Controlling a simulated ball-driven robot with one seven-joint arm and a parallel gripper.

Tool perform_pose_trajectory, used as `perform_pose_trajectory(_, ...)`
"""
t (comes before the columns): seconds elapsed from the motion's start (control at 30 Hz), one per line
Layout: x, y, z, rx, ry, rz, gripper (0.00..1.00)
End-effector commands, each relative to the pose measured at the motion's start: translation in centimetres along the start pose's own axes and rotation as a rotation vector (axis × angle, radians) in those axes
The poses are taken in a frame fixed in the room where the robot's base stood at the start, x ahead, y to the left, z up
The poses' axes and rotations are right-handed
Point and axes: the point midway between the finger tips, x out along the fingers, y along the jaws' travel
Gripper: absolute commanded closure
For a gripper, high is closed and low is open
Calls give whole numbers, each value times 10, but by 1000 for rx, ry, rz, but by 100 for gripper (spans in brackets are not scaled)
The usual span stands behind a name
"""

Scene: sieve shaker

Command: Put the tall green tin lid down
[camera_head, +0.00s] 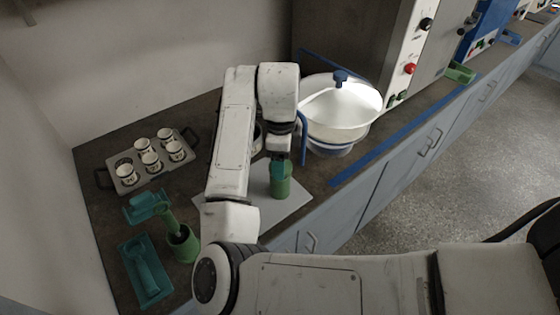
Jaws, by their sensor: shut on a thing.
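My gripper (281,164) points down over a light grey mat in the head view. It is shut at the top of a green cylindrical thing (280,188), which looks like the tall green tin with its lid. The lid cannot be told apart clearly from the tin body, since the fingers cover the top. The green thing is upright and appears to be over or on the mat (295,202); I cannot tell whether there is a gap under it.
A tray (128,184) with several small cups stands at left. Nearby are an open green pot (183,246) with a brush-like handle and a teal tray (146,278). Blue tape (375,158) edges the counter.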

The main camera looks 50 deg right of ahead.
Motion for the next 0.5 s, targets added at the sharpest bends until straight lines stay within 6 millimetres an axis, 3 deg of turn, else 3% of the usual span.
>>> perform_pose_trajectory(0.5, 11, 0, 0, -1, -1, 0, 67)
